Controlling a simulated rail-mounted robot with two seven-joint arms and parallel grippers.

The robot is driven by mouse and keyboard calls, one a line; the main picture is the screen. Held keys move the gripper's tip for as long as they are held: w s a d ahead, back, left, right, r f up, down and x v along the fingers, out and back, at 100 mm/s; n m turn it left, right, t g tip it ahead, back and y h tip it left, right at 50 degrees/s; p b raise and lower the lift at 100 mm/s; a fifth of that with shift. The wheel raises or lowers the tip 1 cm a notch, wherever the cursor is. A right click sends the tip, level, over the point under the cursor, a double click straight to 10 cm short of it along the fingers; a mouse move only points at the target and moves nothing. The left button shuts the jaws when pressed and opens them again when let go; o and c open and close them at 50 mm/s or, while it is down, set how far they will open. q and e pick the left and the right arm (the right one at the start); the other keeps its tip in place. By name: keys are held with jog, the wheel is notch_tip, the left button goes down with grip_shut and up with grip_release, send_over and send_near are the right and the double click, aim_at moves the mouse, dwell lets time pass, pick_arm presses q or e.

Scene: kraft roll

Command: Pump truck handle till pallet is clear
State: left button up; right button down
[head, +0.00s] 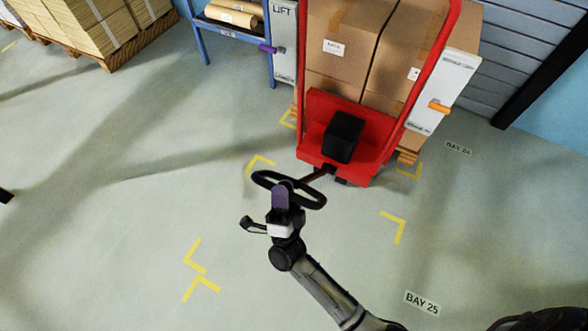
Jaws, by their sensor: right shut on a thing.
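The red pallet truck (312,141) stands at the upper middle with a black box on its front. Its black loop handle (312,204) is tilted far down toward me on a dark red shaft. My right gripper (281,192) is shut on the left part of the handle loop and hides some of it. The pallet (407,157) shows only as small wooden ends beside the truck. Brown cartons (335,70) are stacked on it. I cannot tell whether the pallet touches the floor. My left gripper is not in view.
Another white panel with an orange lever (440,107) stands right. A blue rack (232,32) and a loaded pallet of stacks are at upper left. The floor at left is clear, with yellow corner marks.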

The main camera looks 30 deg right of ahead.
jog(key=shift+n+t+y, duration=0.3)
jog(key=shift+n+y, duration=0.3)
jog(key=f, duration=0.1)
jog(key=a+f, duration=0.1)
jog(key=f, duration=0.1)
jog(key=s+f+b, duration=0.1)
jog(key=shift+a+f, duration=0.15)
jog(key=shift+a, duration=0.05)
jog(key=c, duration=1.2)
grip_release()
jog(key=shift+r, duration=0.2)
jog(key=shift+o, duration=1.1)
jog(key=shift+r, duration=0.2)
jog(key=shift+a, duration=0.1)
jog(key=v, duration=1.4)
jog(key=shift+p, duration=0.4)
